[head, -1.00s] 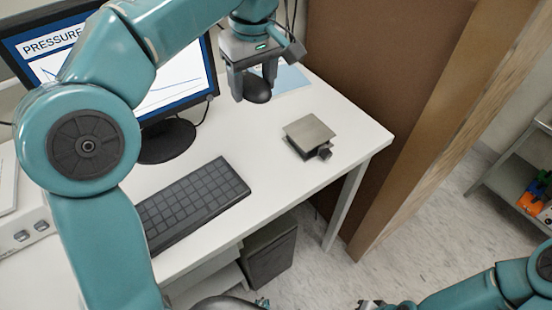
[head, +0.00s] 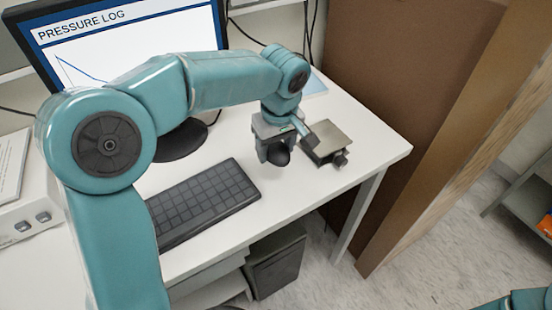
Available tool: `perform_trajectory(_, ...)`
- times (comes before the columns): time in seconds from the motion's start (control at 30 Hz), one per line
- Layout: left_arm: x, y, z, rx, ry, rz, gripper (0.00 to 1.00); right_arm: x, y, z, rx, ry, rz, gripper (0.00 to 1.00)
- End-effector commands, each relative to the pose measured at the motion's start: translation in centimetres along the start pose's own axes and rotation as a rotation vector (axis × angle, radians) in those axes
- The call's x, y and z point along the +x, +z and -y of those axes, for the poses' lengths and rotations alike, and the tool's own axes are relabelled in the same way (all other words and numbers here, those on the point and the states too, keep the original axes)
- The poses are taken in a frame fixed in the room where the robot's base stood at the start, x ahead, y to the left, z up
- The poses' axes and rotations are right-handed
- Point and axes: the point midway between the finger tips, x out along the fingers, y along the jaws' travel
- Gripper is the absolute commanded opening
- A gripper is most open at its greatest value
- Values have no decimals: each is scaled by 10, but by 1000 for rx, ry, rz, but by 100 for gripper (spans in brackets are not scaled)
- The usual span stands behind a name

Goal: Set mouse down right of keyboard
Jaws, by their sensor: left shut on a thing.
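The black mouse (head: 279,157) is between the fingers of my left gripper (head: 275,155), which is shut on it. The gripper points down over the white desk, to the right of the keyboard and beyond its right end. I cannot tell whether the mouse touches the desk. The dark grey keyboard (head: 203,203) lies on the desk, partly hidden at its left by my left arm. My right gripper is not in view; only a bit of my right arm shows at the bottom right corner.
A small grey metal platform with a black knob (head: 325,144) stands close to the right of my left gripper. The monitor (head: 120,45) stands behind.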

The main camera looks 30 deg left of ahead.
Motion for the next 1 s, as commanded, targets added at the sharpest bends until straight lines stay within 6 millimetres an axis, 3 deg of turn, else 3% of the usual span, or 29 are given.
perform_trajectory(0.23,38,5,-1,0,-2,2,29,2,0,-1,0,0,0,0)
perform_trajectory(0.63,44,6,-1,1,0,1,29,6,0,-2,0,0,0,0)
perform_trajectory(0.67,44,6,-1,1,0,1,64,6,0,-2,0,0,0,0)
perform_trajectory(0.73,43,5,-1,1,-1,1,86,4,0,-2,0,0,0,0)
perform_trajectory(1.0,42,5,-1,1,-1,1,86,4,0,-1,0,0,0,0)
